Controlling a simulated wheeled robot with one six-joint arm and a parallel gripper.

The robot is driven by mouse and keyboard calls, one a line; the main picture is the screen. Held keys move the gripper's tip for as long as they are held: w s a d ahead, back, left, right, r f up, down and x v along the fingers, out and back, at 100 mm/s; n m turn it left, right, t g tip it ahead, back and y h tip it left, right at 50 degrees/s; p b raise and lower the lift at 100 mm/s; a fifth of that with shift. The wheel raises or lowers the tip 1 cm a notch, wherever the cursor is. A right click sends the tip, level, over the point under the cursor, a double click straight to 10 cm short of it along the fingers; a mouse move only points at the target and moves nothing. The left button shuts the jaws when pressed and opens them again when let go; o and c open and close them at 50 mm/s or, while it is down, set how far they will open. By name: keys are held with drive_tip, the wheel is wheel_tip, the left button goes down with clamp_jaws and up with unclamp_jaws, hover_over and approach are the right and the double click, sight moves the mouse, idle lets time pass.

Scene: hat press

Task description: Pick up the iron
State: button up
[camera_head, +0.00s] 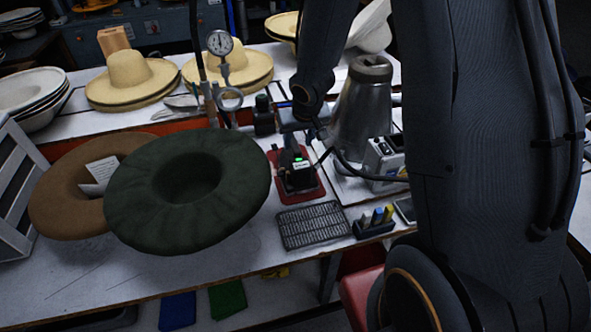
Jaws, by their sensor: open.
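The iron (299,178) looks like a small dark block on a red pad (314,193), at the middle of the work table. A small green light shows at its top. My arm comes down from the upper right, and my gripper (293,139) is open just above the iron. The fingers are small and dark here, so I cannot tell whether they touch the iron or stand around its handle. My wrist and gripper hide part of the iron's top and back.
A dark green hat (233,205) and a brown hat (58,202) lie left of the iron. A metal grate (313,226) and a small holder (374,229) lie in front. A metal cone (364,105) and a grey box (386,160) stand right. A gauge (220,43) rises behind; cables hang nearby.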

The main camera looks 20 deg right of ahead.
sight(295, 147)
drive_tip(key=b+x, duration=0.3)
drive_tip(key=x, duration=0.2)
drive_tip(key=shift+a+b, duration=0.1)
drive_tip(key=shift+b, duration=0.2)
drive_tip(key=shift+r, duration=0.1)
clamp_jaws()
drive_tip(key=shift+w+r, duration=0.1)
